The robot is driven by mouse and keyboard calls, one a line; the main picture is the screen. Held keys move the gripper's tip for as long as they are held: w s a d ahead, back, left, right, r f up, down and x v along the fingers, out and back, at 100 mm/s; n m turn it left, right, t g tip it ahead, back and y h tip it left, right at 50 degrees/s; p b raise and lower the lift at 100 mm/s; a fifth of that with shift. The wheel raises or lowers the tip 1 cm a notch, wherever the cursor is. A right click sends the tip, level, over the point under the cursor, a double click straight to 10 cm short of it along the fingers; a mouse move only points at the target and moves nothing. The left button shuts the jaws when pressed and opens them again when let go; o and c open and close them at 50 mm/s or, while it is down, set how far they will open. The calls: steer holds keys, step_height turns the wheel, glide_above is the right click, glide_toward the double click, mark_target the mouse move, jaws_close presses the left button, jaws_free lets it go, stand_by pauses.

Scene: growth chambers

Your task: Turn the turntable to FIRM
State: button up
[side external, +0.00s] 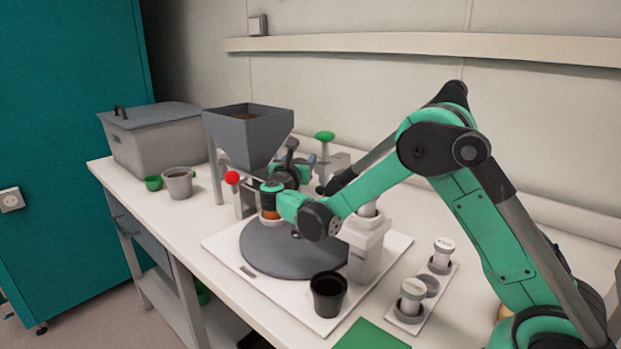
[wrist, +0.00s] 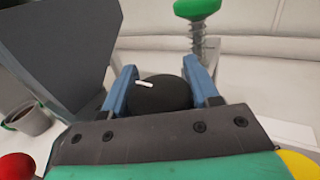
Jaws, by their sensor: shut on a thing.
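The turntable (side external: 290,256) is a dark grey disc on a white base plate, with my arm reaching over its far side. My gripper (wrist: 160,78) has its two blue fingers on either side of a black round knob (wrist: 160,96) with a short white mark, and is shut on it. In the side view my gripper (side external: 289,172) is beside the hopper, where my wrist hides much of the knob. A black pot (side external: 328,297) stands at the near edge of the turntable. I can read no FIRM label in either view.
A grey hopper (side external: 240,145) with dark contents stands close to my gripper. A red ball handle (side external: 232,178) and a green-topped spring plunger (wrist: 204,12) are near it. A white post (side external: 366,250) rises at the turntable's right.

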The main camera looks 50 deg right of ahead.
steer(key=m+g, duration=0.1)
steer(key=g, duration=0.1)
steer(key=m+g+h, duration=0.1)
steer(key=m+g, duration=0.1)
steer(key=g, duration=0.1)
steer(key=m+g+h, duration=0.1)
steer(key=m+g, duration=0.1)
steer(key=shift+s+g, duration=0.35)
steer(key=shift+g, duration=0.05)
steer(key=m+g, duration=0.2)
steer(key=g, duration=0.1)
steer(key=m+g, duration=0.1)
steer(key=g, duration=0.1)
steer(key=shift+s+m, duration=0.3)
steer(key=shift+s, duration=0.05)
steer(key=shift+s+m+g+y, duration=0.1)
steer(key=shift+m+g+y, duration=0.3)
steer(key=shift+g, duration=0.3)
steer(key=o, duration=1.3)
steer(key=shift+n+t, duration=0.3)
steer(key=shift+t, duration=0.1)
